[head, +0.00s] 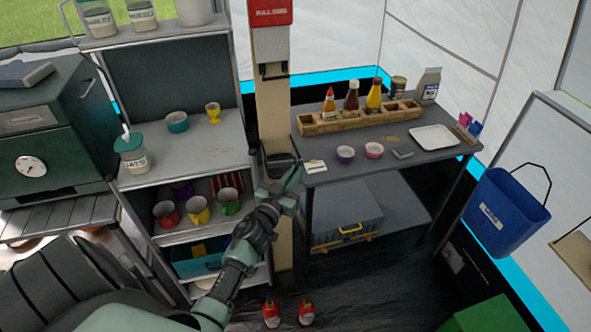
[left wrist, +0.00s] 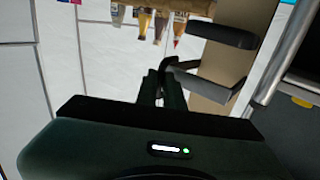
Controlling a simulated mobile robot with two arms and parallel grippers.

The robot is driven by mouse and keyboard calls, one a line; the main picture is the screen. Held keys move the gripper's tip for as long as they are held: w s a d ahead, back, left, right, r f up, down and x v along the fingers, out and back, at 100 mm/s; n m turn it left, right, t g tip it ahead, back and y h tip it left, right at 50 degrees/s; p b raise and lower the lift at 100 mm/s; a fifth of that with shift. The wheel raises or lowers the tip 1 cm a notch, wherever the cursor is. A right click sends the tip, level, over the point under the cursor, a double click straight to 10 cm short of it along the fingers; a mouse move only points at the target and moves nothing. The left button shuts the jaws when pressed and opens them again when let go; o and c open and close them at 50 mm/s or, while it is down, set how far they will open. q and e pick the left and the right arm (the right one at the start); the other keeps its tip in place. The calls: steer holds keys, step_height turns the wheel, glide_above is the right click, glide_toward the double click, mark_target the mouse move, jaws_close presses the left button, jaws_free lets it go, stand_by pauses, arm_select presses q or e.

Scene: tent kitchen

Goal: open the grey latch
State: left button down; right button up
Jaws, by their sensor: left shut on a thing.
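The grey latch (head: 281,160) is a dark fitting on the front of the tall beige post (head: 272,115), low down beside the table's left edge. In the left wrist view its bar (left wrist: 205,79) stands out from the post, with a second dark bar (left wrist: 229,35) near it. My left gripper (head: 289,182) is at the latch in the head view. In the left wrist view its fingers (left wrist: 160,78) are shut on the end of the latch's bar. The fingers partly hide the latch in the head view. My right gripper is not in view.
A shelf (head: 210,140) with cups and jars stands left of the post. A table (head: 350,160) with a wooden bottle rack (head: 350,121), bowls and a white tray (head: 434,138) stands right. A blue bucket (head: 503,212) hangs at the right.

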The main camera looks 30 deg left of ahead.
arm_select(q)
steer(key=s+a+m+g+h+b, duration=0.5)
steer(key=s+m+h+b, duration=0.3)
steer(key=m+h, duration=0.4)
steer(key=s+g+h, duration=0.1)
steer(key=h, duration=0.3)
steer(key=shift+a+g+h+b, duration=0.2)
steer(key=shift+g+h+b, duration=0.15)
steer(key=shift+g+h, duration=0.05)
steer(key=shift+a+r, duration=0.1)
steer(key=shift+r, duration=0.1)
